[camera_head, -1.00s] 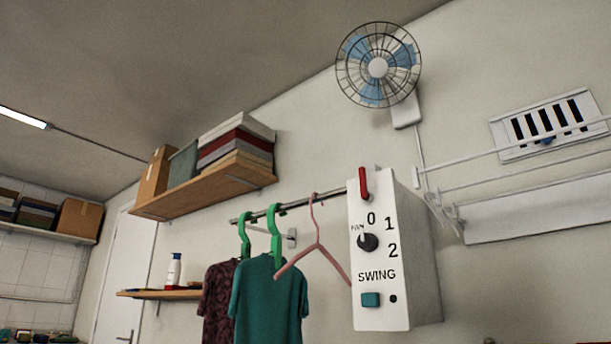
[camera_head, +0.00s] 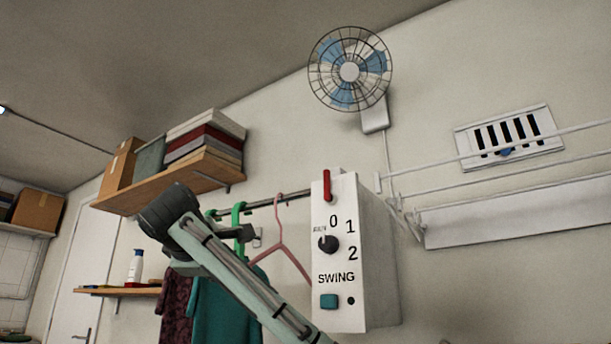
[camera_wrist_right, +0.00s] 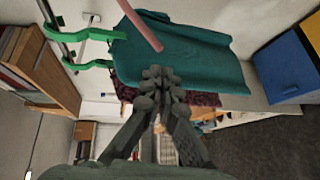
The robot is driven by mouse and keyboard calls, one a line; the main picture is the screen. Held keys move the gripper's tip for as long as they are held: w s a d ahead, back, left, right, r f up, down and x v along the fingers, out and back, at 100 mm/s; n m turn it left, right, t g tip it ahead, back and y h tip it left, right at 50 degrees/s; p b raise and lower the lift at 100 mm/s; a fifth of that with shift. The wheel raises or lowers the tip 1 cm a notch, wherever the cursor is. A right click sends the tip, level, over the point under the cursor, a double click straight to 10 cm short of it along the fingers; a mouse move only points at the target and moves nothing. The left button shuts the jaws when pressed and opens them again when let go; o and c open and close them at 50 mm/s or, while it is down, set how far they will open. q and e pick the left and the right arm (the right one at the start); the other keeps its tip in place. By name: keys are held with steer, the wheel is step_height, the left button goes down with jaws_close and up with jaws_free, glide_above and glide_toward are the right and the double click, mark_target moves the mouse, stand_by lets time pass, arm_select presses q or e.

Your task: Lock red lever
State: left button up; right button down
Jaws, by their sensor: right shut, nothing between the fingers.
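The red lever (camera_head: 327,185) stands upright at the top of the front of a white control box (camera_head: 334,285) in the head view. The box also has a black knob (camera_head: 327,244) marked 0, 1, 2 and a teal swing button (camera_head: 328,301). My right arm rises from the bottom, left of the box. Its gripper (camera_head: 246,232) is left of and lower than the lever, in front of the hanging clothes. In the right wrist view the gripper (camera_wrist_right: 158,80) is shut and empty, and the lever is out of view. My left gripper is not in view.
A teal shirt (camera_head: 218,310), green hangers (camera_wrist_right: 88,48) and a pink hanger (camera_head: 281,245) hang close to my right gripper. A wooden shelf (camera_head: 180,188) with boxes is above left. A wall fan (camera_head: 349,71) and drying-rack rails (camera_head: 490,176) are higher and right.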

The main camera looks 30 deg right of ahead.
mark_target(329, 187)
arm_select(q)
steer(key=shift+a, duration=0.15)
arm_select(e)
steer(key=s+d+r+m+h, duration=0.1)
steer(key=s+d+r+h, duration=0.1)
steer(key=s+r, duration=0.5)
steer(key=s+d+r+m+g+h, duration=0.1)
steer(key=s+d+r+m+h, duration=0.1)
steer(key=s+r, duration=0.5)
step_height(329, 187, up, 5)
steer(key=shift+s+d+r+h, duration=0.15)
steer(key=shift+s+d+h, duration=0.15)
steer(key=shift+d, duration=0.5)
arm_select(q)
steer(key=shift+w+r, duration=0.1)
